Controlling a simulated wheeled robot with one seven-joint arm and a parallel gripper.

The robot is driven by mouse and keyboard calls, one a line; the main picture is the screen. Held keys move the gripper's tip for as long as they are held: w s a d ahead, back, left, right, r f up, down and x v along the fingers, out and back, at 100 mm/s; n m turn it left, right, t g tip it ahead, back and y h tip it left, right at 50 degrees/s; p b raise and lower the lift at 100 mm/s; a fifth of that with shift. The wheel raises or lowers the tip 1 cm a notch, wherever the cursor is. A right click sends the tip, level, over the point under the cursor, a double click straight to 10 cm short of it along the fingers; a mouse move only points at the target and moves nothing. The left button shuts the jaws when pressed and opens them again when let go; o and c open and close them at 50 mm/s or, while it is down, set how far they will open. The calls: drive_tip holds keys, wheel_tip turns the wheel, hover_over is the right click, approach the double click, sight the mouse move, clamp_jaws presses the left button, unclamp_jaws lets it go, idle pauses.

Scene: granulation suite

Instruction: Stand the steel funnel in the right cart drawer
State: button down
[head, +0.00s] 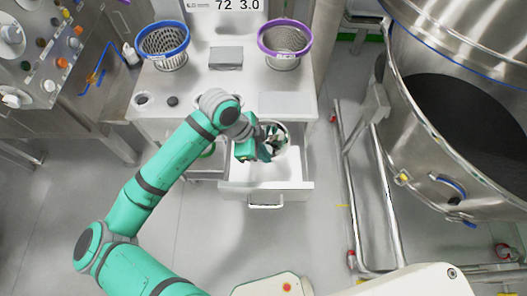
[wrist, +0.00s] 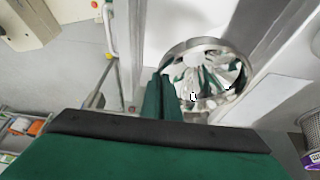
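The steel funnel (head: 282,133) is a round, shiny cone with its wide mouth facing up; it also shows in the wrist view (wrist: 222,44). It is over the rear of the pulled-out right cart drawer (head: 290,178), near the cart's front edge. My gripper (head: 266,152) is at the funnel's left side, and its green fingers (wrist: 163,92) are close together at the rim, seemingly pinching it. The funnel's lower end is hidden, so I cannot tell whether it touches the drawer floor. The visible drawer floor is bare and white.
The cart top (head: 190,92) holds a blue-rimmed basket (head: 163,45), a purple-rimmed basket (head: 285,42) and a grey box (head: 225,58). A left drawer (head: 207,165) is partly behind my arm. A large steel vessel (head: 455,110) and rails (head: 352,180) stand to the right.

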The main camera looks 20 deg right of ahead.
wheel_tip(320, 180, down, 5)
drive_tip(key=shift+w+f, duration=0.15)
drive_tip(key=shift+f, duration=0.05)
drive_tip(key=f, duration=0.3)
drive_tip(key=shift+s+d+f, duration=0.1)
drive_tip(key=shift+s+f, duration=0.15)
drive_tip(key=shift+f, duration=0.2)
drive_tip(key=c, duration=2)
unclamp_jaws()
drive_tip(key=shift+w, duration=0.1)
drive_tip(key=shift+c, duration=0.2)
drive_tip(key=shift+r, duration=0.1)
